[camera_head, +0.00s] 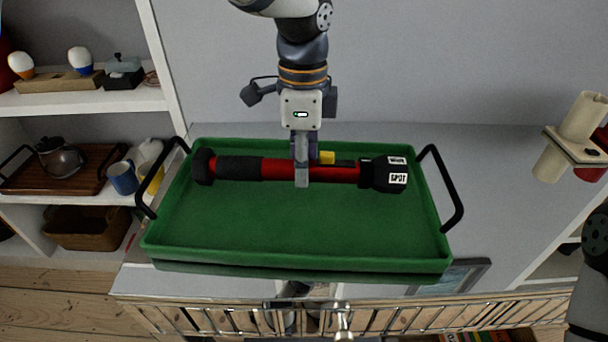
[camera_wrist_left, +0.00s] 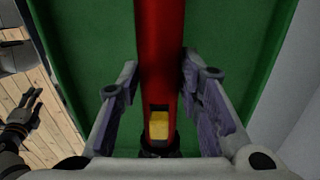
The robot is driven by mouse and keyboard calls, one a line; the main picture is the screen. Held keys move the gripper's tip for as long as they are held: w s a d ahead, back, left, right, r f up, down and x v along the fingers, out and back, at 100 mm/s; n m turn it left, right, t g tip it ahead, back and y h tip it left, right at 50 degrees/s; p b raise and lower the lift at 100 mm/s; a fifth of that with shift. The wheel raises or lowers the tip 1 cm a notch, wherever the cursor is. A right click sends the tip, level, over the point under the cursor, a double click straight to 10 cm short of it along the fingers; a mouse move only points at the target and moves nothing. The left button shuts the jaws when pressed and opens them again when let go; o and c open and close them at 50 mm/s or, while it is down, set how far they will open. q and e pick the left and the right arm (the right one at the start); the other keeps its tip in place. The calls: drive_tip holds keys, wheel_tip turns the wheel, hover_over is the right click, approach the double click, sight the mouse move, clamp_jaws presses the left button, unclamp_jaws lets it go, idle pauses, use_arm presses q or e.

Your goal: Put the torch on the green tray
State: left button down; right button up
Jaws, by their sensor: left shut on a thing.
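The torch (camera_head: 316,171) is red and black with a yellow switch, and lies level, left to right, over the back half of the green tray (camera_head: 290,225). My left gripper (camera_head: 302,180) comes down from above and is shut on the torch's red middle. In the left wrist view, the torch's red body (camera_wrist_left: 160,60) runs between the fingers, with the tray's green floor (camera_wrist_left: 100,50) behind it. I cannot tell whether the torch touches the tray floor. My right gripper (camera_wrist_left: 32,112) shows at the left of the left wrist view, fingers apart, away from the torch.
The tray has black handles at both ends and stands on a grey surface (camera_head: 480,220). Shelves at left hold a wooden tray with a teapot (camera_head: 60,157), a blue mug (camera_head: 123,178) and a basket (camera_head: 88,227). A rack-like wooden rail (camera_head: 400,318) runs along the front.

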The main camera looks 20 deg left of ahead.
use_arm(q)
drive_tip(key=shift+f, duration=1.5)
drive_tip(key=shift+f, duration=0.1)
drive_tip(key=shift+f, duration=0.1)
drive_tip(key=c, duration=1.1)
unclamp_jaws()
wheel_tip(320, 180, up, 12)
drive_tip(key=shift+w+r, duration=0.1)
drive_tip(key=shift+r, duration=0.05)
